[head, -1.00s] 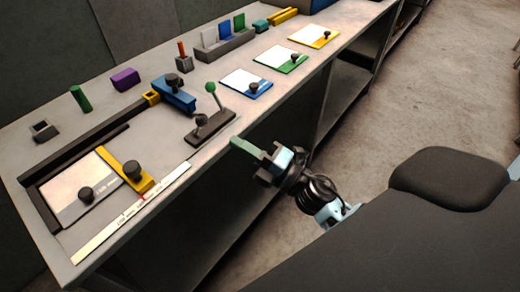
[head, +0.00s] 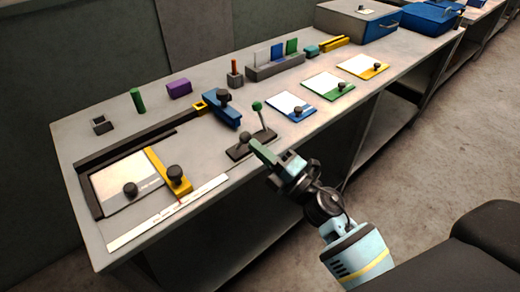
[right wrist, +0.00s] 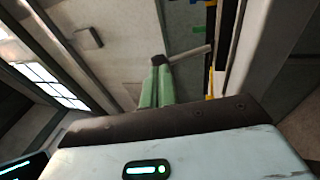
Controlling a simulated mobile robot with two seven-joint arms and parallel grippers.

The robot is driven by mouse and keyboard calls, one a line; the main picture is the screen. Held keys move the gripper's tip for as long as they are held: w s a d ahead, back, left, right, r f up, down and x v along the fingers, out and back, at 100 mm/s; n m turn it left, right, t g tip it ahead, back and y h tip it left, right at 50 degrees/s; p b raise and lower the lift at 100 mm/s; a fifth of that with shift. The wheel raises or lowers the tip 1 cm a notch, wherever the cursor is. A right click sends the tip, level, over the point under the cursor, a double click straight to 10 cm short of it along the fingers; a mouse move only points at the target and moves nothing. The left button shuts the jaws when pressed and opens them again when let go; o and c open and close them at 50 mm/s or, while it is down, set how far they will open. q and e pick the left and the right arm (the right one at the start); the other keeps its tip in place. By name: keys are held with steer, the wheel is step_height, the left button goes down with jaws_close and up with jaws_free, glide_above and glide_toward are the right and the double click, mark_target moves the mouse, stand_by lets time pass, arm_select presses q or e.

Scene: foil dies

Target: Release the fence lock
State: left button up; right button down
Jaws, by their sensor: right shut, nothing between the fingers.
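The yellow fence (head: 160,168) lies across the white-and-grey plate (head: 118,182) at the bench's near left, with a black knob (head: 176,172) on it. A green-knobbed lever (head: 259,114) stands tilted on a dark base (head: 240,152), beside a short black knob (head: 246,137). Which part is the fence lock is not marked. My right gripper (head: 257,146) is shut and empty, its green fingertips close by the short black knob; contact cannot be told. In the right wrist view its fingers (right wrist: 156,88) point toward a dark rounded thing (right wrist: 158,60). My left gripper is not in view.
A white scale strip (head: 168,213) runs along the front edge. A blue block (head: 222,112) with a black knob stands behind the lever base. Blue, green and yellow edged plates (head: 291,105) lie to the right. A green peg (head: 137,100) and purple block (head: 179,89) stand behind.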

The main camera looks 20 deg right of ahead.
steer(key=w+r+p, duration=0.1)
steer(key=w+a+r+p, duration=0.1)
steer(key=r, duration=0.1)
steer(key=shift+w+r, duration=0.2)
steer(key=shift+w, duration=0.2)
steer(key=shift+p+x, duration=0.35)
steer(key=shift+x, duration=0.7)
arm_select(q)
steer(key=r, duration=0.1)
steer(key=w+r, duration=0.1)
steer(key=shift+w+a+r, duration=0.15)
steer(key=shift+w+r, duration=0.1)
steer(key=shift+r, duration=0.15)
arm_select(e)
steer(key=w, duration=0.3)
steer(key=shift+a+r, duration=0.2)
steer(key=shift+a, duration=0.2)
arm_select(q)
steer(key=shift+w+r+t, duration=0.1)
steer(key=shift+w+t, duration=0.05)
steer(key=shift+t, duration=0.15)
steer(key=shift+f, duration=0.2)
arm_select(e)
steer(key=shift+w+a, duration=0.15)
steer(key=shift+w, duration=0.2)
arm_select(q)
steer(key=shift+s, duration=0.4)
